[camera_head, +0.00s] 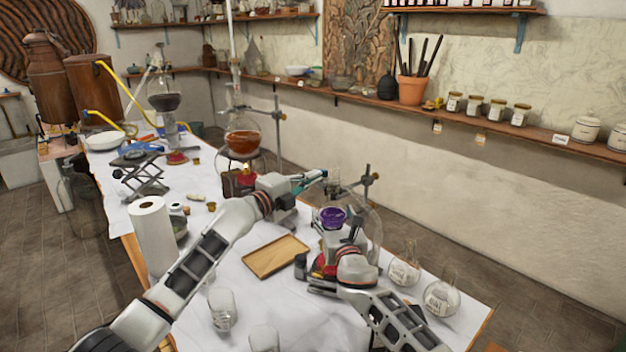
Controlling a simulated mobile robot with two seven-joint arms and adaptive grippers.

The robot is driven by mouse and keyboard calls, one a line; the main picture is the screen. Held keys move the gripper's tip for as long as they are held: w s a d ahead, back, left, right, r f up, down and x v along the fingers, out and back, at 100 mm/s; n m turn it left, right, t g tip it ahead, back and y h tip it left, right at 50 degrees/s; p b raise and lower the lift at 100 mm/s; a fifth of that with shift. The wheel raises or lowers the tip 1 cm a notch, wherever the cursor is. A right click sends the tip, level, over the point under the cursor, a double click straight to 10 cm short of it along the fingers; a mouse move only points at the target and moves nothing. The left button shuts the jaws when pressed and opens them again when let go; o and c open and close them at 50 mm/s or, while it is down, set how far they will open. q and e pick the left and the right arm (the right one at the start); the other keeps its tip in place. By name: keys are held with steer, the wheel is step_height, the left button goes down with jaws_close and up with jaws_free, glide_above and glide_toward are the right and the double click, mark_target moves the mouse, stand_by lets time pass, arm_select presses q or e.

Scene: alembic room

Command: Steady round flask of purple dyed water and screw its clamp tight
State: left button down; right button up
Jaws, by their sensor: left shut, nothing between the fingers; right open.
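The round flask of purple dyed water (333,216) is on the right half of the table, partly hidden by my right arm. Its glass neck is hard to make out. A stand rod with a clamp boss (369,175) rises behind it to the right. My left gripper (317,176) is shut and empty, above the flask and left of the boss. My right gripper (338,236) is open just below and in front of the flask. I cannot tell whether its fingers touch the glass. The clamp's grip on the neck is too small to judge.
A heated flask of amber liquid (242,142) stands on a rig behind my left arm. A wooden tray (275,256) lies at the table's middle. Two clear flasks (441,295) stand at the right edge. A paper roll (153,232) and a glass beaker (222,308) are nearer left.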

arm_select(q)
steer(key=shift+w+a, duration=0.55)
steer(key=shift+w, duration=0.25)
steer(key=shift+w+a+r, duration=0.2)
steer(key=shift+a+r, duration=0.1)
steer(key=shift+r, duration=0.05)
arm_select(e)
steer(key=shift+s+a+r, duration=0.1)
stand_by(0.3)
steer(key=shift+w+f, duration=0.2)
steer(key=shift+w, duration=0.05)
steer(key=shift+s+r, duration=0.1)
arm_select(q)
steer(key=s+a, duration=0.6)
steer(key=a, duration=0.5)
steer(key=shift+s+a+f, duration=0.15)
steer(key=shift+s+f, duration=0.05)
steer(key=shift+f, duration=0.1)
